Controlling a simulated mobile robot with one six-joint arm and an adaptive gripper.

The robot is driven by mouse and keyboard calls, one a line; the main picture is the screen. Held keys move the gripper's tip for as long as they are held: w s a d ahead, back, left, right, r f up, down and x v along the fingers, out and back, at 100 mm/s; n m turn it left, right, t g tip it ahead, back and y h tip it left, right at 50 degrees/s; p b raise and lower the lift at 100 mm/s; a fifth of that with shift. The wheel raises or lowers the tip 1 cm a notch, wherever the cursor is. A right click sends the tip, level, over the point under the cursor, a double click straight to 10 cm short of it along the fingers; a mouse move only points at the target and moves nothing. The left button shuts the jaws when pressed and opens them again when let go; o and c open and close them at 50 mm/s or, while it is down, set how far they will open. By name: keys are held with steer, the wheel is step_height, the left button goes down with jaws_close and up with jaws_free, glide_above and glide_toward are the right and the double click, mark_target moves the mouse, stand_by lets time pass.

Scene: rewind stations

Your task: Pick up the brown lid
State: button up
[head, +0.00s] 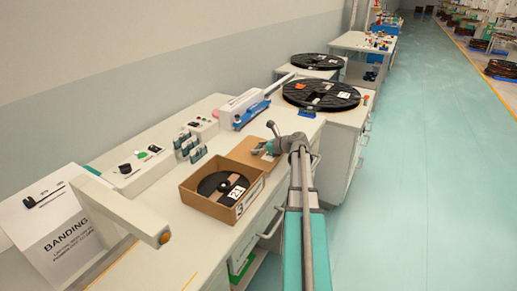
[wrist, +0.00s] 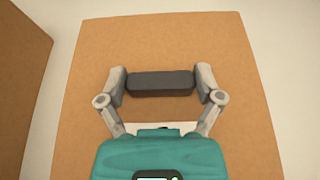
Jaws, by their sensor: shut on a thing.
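The brown lid (head: 243,152) is a flat cardboard-coloured panel just behind the open box on the worktop. In the wrist view the lid (wrist: 205,45) fills the middle, with a dark bar-shaped handle (wrist: 160,83) across it. My gripper (wrist: 160,84) is shut on this handle, one finger at each end. In the head view my gripper (head: 268,148) is over the lid and partly covers it. A white patch on the lid is mostly hidden behind my gripper body. I cannot tell whether the lid touches the worktop.
The open cardboard box (head: 246,200) holds a black reel (head: 220,186) close in front of the lid. A white and blue device (head: 246,107) and small switch units (head: 190,146) stand behind. Black reels (head: 321,94) lie further back. The aisle on the right is clear.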

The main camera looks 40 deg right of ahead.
steer(key=shift+r+p, duration=0.7)
steer(key=shift+r, duration=0.2)
steer(key=s+d+r+p, duration=0.2)
steer(key=s+r+p, duration=0.8)
steer(key=s, duration=0.4)
steer(key=shift+r, duration=0.15)
